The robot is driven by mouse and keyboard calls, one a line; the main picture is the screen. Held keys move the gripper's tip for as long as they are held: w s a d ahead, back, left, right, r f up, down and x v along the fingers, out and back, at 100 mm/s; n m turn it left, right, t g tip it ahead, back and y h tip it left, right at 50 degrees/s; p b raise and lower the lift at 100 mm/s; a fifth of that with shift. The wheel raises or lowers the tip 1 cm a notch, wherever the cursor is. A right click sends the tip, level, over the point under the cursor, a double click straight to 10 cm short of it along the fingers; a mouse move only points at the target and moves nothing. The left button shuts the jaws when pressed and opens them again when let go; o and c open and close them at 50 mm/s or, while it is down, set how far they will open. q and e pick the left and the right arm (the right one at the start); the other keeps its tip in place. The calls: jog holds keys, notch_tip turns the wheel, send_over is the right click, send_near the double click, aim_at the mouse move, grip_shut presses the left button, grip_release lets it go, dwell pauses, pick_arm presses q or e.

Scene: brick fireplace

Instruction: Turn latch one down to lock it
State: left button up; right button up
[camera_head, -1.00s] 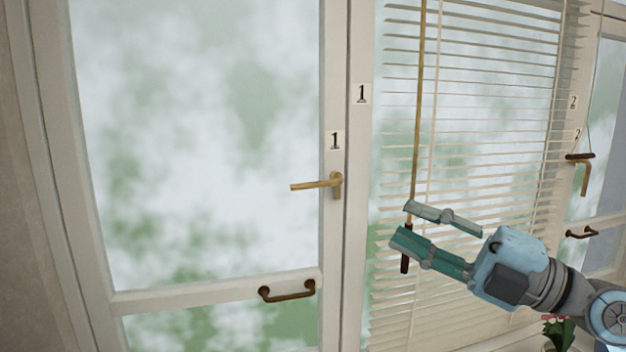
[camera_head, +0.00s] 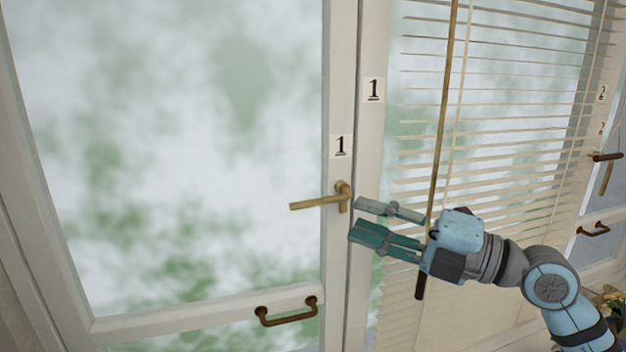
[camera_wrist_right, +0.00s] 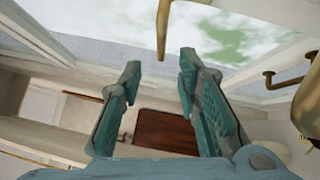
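Latch one is a brass lever (camera_head: 322,201) on the window frame below a "1" label (camera_head: 341,146); its handle lies about level, pointing left. In the right wrist view a brass lever (camera_wrist_right: 163,30) shows at the top, beyond the fingertips and between them. My right gripper (camera_head: 362,221) is open and empty, just right of the latch and slightly below it, not visibly touching it. Its two fingers also show apart in the right wrist view (camera_wrist_right: 160,72). My left gripper is in neither view.
A brown pull handle (camera_head: 287,312) is on the rail below the latch. White blinds (camera_head: 500,130) with a wooden wand (camera_head: 441,120) hang to the right, close to my right gripper. A second latch (camera_head: 606,170) is at the far right. The glass left of the latch is clear.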

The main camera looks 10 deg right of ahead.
aim_at(318, 205)
jog(key=p+x, duration=0.2)
jog(key=x, duration=0.7)
jog(key=shift+w+a+p, duration=0.1)
jog(key=shift+a+p, duration=0.05)
jog(key=shift+p, duration=0.2)
jog(key=shift+w+a, duration=0.2)
jog(key=shift+d, duration=0.1)
jog(key=shift+c, duration=0.5)
jog(key=shift+s, duration=0.1)
grip_shut()
